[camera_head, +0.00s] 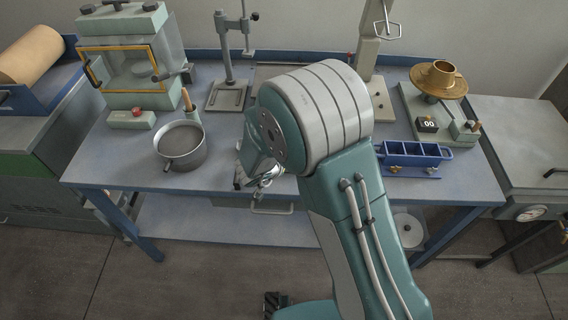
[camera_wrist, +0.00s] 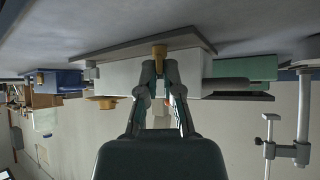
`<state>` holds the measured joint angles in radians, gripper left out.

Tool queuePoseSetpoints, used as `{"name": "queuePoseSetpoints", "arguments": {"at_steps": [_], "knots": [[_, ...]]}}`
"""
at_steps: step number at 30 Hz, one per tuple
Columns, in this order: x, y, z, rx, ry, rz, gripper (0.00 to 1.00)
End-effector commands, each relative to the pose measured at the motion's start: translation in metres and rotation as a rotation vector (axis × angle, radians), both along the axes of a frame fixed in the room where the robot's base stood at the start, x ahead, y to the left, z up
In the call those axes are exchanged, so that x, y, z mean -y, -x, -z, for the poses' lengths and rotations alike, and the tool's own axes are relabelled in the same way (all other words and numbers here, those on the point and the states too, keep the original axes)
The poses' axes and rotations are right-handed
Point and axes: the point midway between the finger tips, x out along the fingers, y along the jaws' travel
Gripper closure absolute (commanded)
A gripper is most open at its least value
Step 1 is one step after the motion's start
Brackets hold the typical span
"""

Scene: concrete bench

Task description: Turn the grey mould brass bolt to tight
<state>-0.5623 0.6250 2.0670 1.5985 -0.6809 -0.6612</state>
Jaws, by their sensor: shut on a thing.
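The brass bolt (camera_wrist: 159,52) stands at the front of a light grey block (camera_wrist: 115,74), which looks like the grey mould, in the upside-down wrist view. My gripper (camera_wrist: 160,70) has its two fingers closed around the bolt, one on each side. The fingers cover part of the bolt and of the block's face. In the head view my gripper (camera_head: 263,178) shows only in part beside my big arm joint, low over the bench. The bolt and the grey mould are hidden by my arm there.
A blue mould (camera_head: 412,152) stands right of my arm. A balance with a brass pan (camera_head: 438,80) is at the back right. A metal pot (camera_head: 180,146) stands left of my gripper. A metal stand (camera_head: 228,60) is behind. Clear bench (camera_head: 120,165) lies at the front left.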

Motion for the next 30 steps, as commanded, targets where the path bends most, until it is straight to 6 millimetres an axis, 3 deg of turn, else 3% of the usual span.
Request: {"name": "queuePoseSetpoints", "arguments": {"at_steps": [4, 6, 19, 30], "knots": [[0.0, -0.001, -0.001, 0.004, 0.0, -0.001, 1.0], [0.0, -0.001, -0.001, 0.004, 0.0, -0.001, 0.78], [-0.004, 0.003, -0.006, 0.003, -0.001, -0.002, 0.78], [-0.031, 0.046, -0.056, 0.005, -0.002, -0.004, 0.78]]}}
